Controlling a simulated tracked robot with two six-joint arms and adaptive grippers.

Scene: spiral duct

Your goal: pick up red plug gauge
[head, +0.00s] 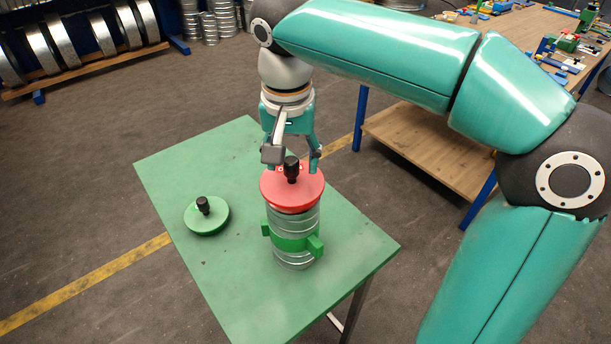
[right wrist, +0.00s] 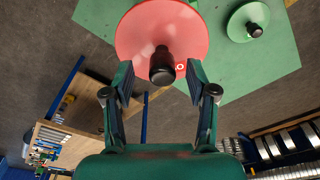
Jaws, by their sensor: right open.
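The red plug gauge (head: 308,192) is a red disc with a black knob. It sits on top of a silver spiral duct (head: 292,258) that stands upright on the green table. My right gripper (head: 293,163) is open just above the disc, at the knob. In the right wrist view the red plug gauge (right wrist: 140,38) lies ahead of the open fingertips (right wrist: 160,85), with its black knob between or just beyond them; contact cannot be told. My left gripper is not in view.
A green gauge (head: 207,217) with a black knob lies on the green table (head: 240,290) to the left. A green clamp (head: 292,240) surrounds the duct. A wooden workbench (head: 420,140) stands behind at right. A rack of metal rings (head: 75,45) stands at the back left.

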